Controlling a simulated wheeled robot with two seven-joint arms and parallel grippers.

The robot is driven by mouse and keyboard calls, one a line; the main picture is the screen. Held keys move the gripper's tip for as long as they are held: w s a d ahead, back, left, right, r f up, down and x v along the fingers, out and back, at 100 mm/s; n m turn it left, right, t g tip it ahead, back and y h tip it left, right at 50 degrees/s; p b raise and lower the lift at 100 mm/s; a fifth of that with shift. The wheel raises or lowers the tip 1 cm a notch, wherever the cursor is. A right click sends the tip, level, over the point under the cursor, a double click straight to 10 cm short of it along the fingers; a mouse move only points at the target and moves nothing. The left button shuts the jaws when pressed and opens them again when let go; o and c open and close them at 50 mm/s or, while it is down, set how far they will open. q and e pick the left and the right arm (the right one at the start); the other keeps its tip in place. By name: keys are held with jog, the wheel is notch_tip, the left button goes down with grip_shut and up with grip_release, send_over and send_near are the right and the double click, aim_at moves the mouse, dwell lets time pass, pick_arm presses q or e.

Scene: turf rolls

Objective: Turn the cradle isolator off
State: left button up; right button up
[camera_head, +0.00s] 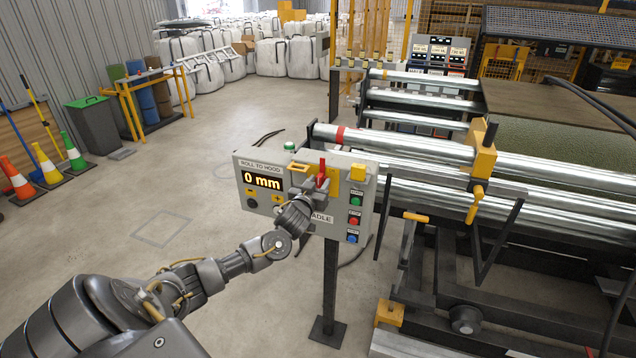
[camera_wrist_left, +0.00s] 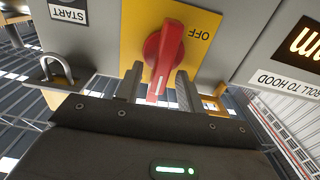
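The cradle isolator is a red handle (camera_head: 322,172) on a yellow plate (camera_head: 331,181), on the grey control box (camera_head: 367,192). In the left wrist view the picture is upside down; the red handle (camera_wrist_left: 164,52) sits slightly tilted on the yellow plate (camera_wrist_left: 135,15), beside printed OFF lettering (camera_wrist_left: 194,33). My left gripper (camera_head: 318,186) is at the box front. In the wrist view its two fingers (camera_wrist_left: 158,92) stand on either side of the handle's end, with narrow gaps showing, so it looks open around the handle. My right gripper is not in view.
The box has a "0 mm" display (camera_head: 263,181), a green button (camera_head: 355,201), a red button (camera_head: 354,220) and a blue button (camera_head: 352,238). A yellow bracket (camera_wrist_left: 215,101) and a metal shackle (camera_wrist_left: 58,70) flank the handle.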

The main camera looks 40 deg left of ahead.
pick_arm(q)
grip_shut()
jog(key=shift+n, duration=0.4)
jog(key=shift+a+n, duration=0.1)
jog(key=shift+n, duration=0.2)
jog(key=n+p, duration=0.1)
jog(key=n, duration=0.4)
jog(key=a+f+n+p, duration=0.1)
jog(key=n, duration=0.5)
jog(key=f+n+p, duration=0.1)
jog(key=n, duration=0.4)
jog(key=shift+s+a+p, duration=0.3)
jog(key=shift+s+p, duration=0.05)
jog(key=shift+n, duration=0.4)
